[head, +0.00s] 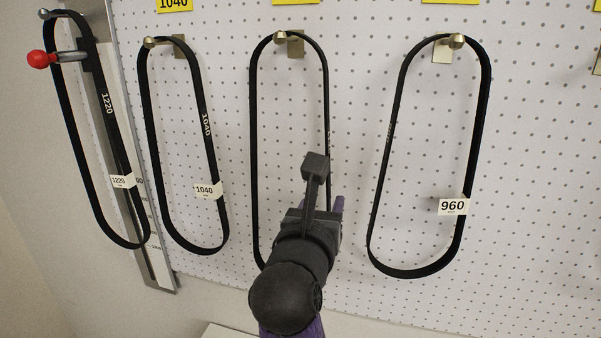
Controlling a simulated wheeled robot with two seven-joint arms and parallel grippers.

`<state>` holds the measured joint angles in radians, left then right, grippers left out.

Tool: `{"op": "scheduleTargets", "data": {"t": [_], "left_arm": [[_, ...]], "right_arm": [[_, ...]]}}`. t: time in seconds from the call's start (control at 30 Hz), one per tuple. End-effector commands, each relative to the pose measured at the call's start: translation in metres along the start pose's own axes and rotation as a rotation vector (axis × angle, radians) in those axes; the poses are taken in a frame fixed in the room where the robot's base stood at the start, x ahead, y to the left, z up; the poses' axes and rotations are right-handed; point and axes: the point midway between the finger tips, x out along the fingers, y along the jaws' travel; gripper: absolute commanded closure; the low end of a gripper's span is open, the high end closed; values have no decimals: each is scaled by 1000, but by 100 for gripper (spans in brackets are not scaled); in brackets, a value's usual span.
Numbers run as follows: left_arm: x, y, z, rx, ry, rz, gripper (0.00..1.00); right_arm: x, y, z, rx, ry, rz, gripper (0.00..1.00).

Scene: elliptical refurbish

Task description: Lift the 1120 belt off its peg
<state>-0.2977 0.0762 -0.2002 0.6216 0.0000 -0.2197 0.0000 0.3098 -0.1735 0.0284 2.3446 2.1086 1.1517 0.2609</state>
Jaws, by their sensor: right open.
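Black belts hang in long loops from brass pegs on a white pegboard. No belt shows a readable 1120. The third belt from the left (253,130) shows no readable tag, and my right arm hides its lower right part. It hangs on its own peg (281,37). My right gripper (316,172) is open, in front of this belt's right strand and well below the peg. I cannot tell if it touches the strand. My left gripper is not in view.
The 1220 belt (72,130) hangs at the far left beside a red-knobbed pin (40,59) and a metal rule (157,262). The 1040 belt (147,120) hangs to its right. The 960 belt (480,120) hangs right of my gripper. Bare pegboard lies between the belts.

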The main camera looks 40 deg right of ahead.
Motion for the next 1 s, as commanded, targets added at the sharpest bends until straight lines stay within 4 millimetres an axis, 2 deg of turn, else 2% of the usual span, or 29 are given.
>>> {"op": "scheduleTargets", "data": {"t": [0.33, 0.5, 0.6, 0.8, 1.0], "left_arm": [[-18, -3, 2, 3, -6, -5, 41], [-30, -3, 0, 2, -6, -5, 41], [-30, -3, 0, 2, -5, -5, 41], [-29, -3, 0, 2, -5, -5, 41], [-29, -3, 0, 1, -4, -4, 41]], "right_arm": [[55, 2, 5, -4, -1, -2, 51], [88, 8, 9, -5, 0, -2, 51], [98, 7, 7, -1, 1, -1, 51], [99, 8, 5, 0, 1, 0, 51], [99, 8, 6, 0, 0, 0, 94]]}}
